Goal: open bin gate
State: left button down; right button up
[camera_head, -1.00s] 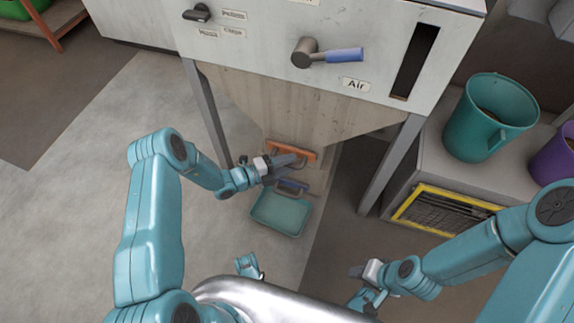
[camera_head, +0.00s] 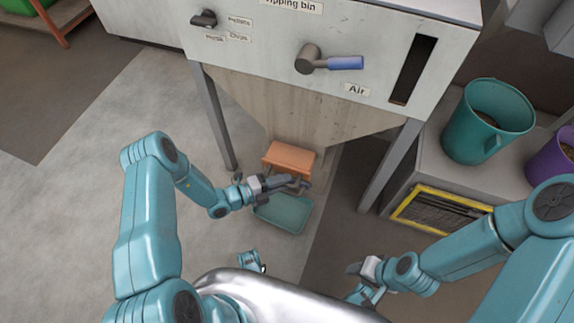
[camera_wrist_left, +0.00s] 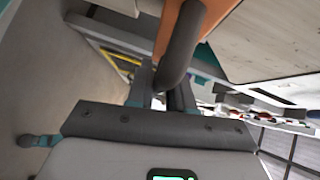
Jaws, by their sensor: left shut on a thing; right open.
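The bin gate (camera_head: 289,158) is an orange plate at the bottom of the hopper (camera_head: 300,112), standing out from it towards me. My left gripper (camera_head: 296,183) is shut on the dark bar handle at the gate's front edge. In the left wrist view the dark curved handle (camera_wrist_left: 182,45) passes between the fingers, with a strip of orange gate (camera_wrist_left: 205,52) behind it. My fingers hide most of the handle in the head view. My right gripper (camera_head: 358,268) is open and empty, low at the right, away from the gate.
A teal tray (camera_head: 284,213) lies below the gate. Grey legs (camera_head: 390,165) stand either side of the hopper. The front panel carries a blue-handled Air lever (camera_head: 344,63) and a dark selector knob (camera_head: 204,18). A teal bucket (camera_head: 487,120) stands on a bench at the right.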

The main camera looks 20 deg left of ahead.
pick_arm(q)
jog(key=shift+s, duration=0.35)
jog(key=c, duration=1.1)
grip_release()
jog(key=p+v, duration=0.2)
jog(key=v, duration=1.4)
jog(key=shift+a+p, duration=0.15)
jog(key=shift+p, duration=0.25)
jog(key=shift+s, duration=0.15)
